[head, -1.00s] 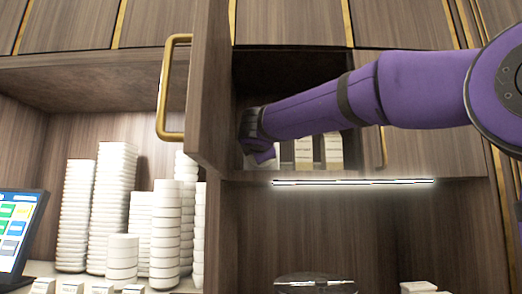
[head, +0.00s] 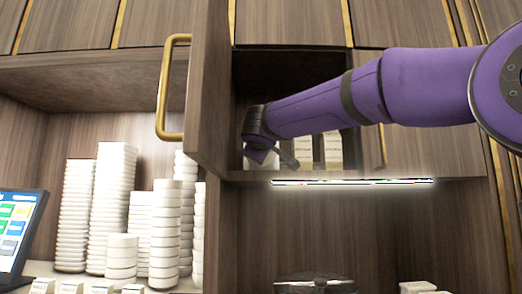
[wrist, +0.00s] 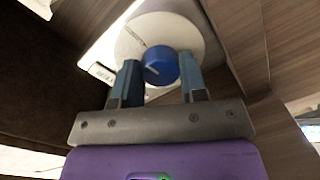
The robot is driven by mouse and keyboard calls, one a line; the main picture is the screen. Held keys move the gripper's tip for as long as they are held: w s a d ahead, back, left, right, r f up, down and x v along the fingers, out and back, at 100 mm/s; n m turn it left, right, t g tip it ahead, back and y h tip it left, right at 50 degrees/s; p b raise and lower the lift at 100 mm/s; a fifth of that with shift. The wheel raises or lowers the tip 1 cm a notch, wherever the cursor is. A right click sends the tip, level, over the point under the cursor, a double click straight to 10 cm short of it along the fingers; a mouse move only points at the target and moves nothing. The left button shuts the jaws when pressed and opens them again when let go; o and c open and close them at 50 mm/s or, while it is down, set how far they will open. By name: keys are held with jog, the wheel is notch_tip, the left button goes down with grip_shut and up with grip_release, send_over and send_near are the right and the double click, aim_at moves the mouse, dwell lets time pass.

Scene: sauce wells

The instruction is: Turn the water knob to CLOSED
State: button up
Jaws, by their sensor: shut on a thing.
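The water knob (wrist: 161,68) is a small blue round knob with a pale mark on its left side, seen in the wrist view. It sits on a round white dial plate (wrist: 190,32) with small lettering that I cannot read. My gripper (wrist: 158,72) has one blue-grey finger on each side of the knob and is shut on it. In the head view my purple arm reaches into the open wall cabinet (head: 215,90). The knob and the fingertips cannot be made out clearly there.
The cabinet door with a brass handle (head: 165,90) stands open left of my arm. White cartons (head: 320,150) stand inside the cabinet. Stacks of white bowls (head: 112,190) and a screen (head: 20,235) are at the lower left. A light strip (head: 352,181) runs under the cabinet.

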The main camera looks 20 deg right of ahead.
jog(key=shift+f+m, duration=0.1)
jog(key=shift+m, duration=0.4)
jog(key=o, duration=0.9)
jog(key=shift+s, duration=0.1)
jog(key=v, duration=1)
jog(key=shift+s+a, duration=0.1)
jog(key=shift+s, duration=0.2)
